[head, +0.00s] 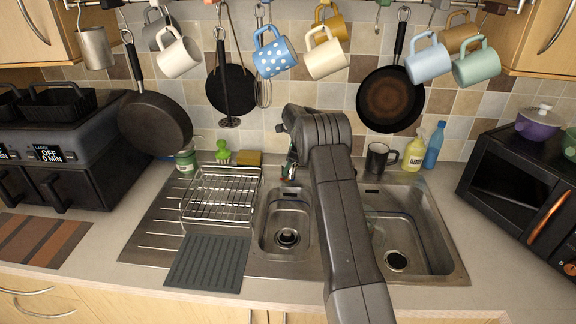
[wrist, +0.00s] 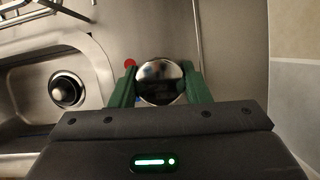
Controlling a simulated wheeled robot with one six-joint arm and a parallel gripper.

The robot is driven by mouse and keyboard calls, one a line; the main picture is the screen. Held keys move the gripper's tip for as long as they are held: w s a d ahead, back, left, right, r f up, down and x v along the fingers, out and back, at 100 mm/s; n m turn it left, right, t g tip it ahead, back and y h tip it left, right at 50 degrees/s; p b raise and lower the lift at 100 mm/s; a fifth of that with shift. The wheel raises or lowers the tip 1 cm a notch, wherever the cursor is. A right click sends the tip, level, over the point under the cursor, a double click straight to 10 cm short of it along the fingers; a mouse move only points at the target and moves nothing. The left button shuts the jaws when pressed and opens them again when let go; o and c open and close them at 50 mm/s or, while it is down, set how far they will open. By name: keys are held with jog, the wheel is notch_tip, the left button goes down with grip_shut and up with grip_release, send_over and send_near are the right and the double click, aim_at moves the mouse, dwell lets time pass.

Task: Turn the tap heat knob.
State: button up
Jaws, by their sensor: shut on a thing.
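The tap heat knob (wrist: 160,82) is a round, shiny metal piece in the wrist view, with a small red dot (wrist: 130,63) at its upper left. My gripper (wrist: 160,90) has its two green fingers on either side of the knob and is shut on it. In the head view my gripper (head: 289,170) is at the back of the sink, mostly hidden by my own arm. The tap is also largely hidden there.
The small sink bowl (head: 286,215) and large bowl (head: 412,245) lie in front. A wire dish rack (head: 222,195) stands left. A black mug (head: 377,160), yellow bottle (head: 414,152) and blue bottle (head: 434,146) stand right. Mugs and pans hang above.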

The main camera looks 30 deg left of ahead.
dwell(0.3)
jog(key=o, duration=1)
jog(key=shift+c, duration=0.2)
jog(key=shift+r, duration=0.15)
notch_tip(320, 180, up, 10)
jog(key=shift+f+b, duration=0.1)
jog(key=shift+b, duration=0.85)
